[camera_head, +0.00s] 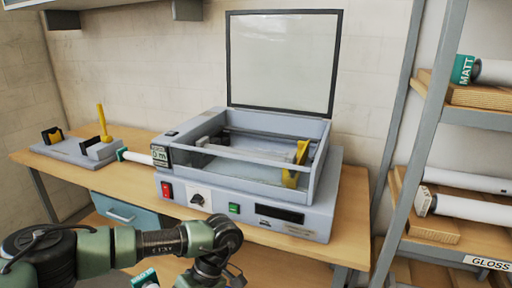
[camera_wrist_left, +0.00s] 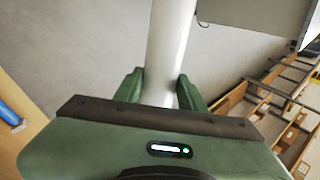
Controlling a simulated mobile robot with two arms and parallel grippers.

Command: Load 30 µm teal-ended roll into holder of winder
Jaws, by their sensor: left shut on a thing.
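In the left wrist view my left gripper (camera_wrist_left: 160,92) is shut on a white roll (camera_wrist_left: 170,45), which runs away from between its two green fingers. In the head view this gripper (camera_head: 212,272) is low in front of the bench, partly cut off. A teal labelled end (camera_head: 146,278) shows at the bottom edge left of it, probably the held roll's end; its thickness marking is unreadable. The winder (camera_head: 75,150), a grey base with black and yellow holder parts and a raised yellow lever, stands at the bench's left. My right gripper is not in view.
The laminator (camera_head: 245,205) stands mid-bench with its clear cover (camera_head: 280,60) raised. Another white roll (camera_head: 140,158) with a teal end lies between winder and laminator.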

